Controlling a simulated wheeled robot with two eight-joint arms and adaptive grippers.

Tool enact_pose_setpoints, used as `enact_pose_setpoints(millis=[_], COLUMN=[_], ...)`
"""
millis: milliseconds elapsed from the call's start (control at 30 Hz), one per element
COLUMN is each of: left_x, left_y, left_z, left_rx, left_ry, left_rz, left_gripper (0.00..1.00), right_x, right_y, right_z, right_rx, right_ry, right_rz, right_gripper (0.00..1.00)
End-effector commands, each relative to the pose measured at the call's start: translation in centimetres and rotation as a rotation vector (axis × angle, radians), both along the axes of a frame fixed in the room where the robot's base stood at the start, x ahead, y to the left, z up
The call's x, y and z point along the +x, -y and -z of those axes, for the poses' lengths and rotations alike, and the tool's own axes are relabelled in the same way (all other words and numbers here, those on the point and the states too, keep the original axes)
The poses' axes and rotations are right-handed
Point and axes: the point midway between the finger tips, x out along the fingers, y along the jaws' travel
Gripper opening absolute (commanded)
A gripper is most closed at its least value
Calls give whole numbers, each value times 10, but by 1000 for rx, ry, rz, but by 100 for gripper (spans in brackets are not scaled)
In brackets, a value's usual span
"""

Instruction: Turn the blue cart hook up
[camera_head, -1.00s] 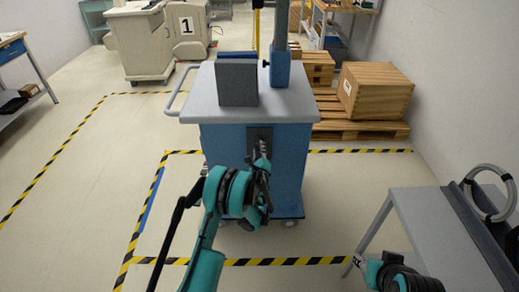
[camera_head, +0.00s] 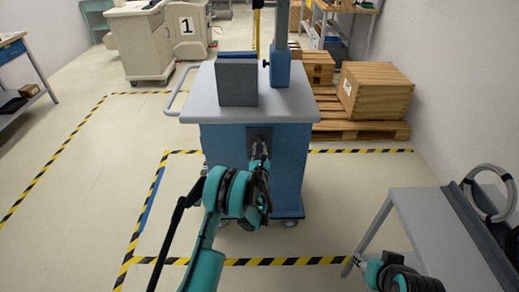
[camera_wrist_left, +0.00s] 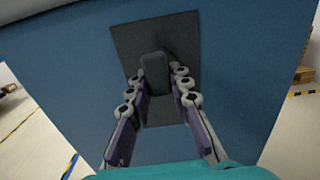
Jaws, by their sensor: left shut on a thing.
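The blue cart (camera_head: 292,160) with a grey top stands in front of me, inside the yellow-black floor tape. On its near face is a dark plate (camera_wrist_left: 185,42) with a dark hook (camera_wrist_left: 155,76) sticking out from it. My left gripper (camera_head: 259,160) is at this plate, its two fingers on either side of the hook. In the left wrist view my left gripper (camera_wrist_left: 158,92) is shut on the hook, which stands upright between the fingertips. The hook is mostly hidden by the gripper in the head view.
A grey table (camera_head: 432,225) with a coiled grey hose (camera_head: 492,192) stands at the right. Wooden crates (camera_head: 375,90) on pallets stand behind the cart at right. A beige cart (camera_head: 140,45) stands at the back left. The floor left of the blue cart is clear.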

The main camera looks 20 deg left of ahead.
Motion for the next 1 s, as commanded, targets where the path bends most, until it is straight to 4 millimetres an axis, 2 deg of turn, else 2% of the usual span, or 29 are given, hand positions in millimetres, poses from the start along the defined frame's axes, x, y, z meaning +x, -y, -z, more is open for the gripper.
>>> enact_pose_setpoints(millis=[667,700,733,767,1000], left_x=[0,0,0,0,0], left_y=[0,0,0,0,0], left_z=[0,0,0,0,0], left_rx=[57,57,57,56,56], left_ry=[-16,-16,-16,-16,-16], left_rz=[0,0,0,0,0], left_gripper=[0,30,38,41,41], right_x=[0,0,0,0,0], right_y=[0,0,0,0,0], right_z=[0,0,0,0,0], right_rx=[0,0,0,0,0], right_ry=[0,0,0,0,0], right_rz=[0,0,0,0,0], right_gripper=[45,45,45,45,45])
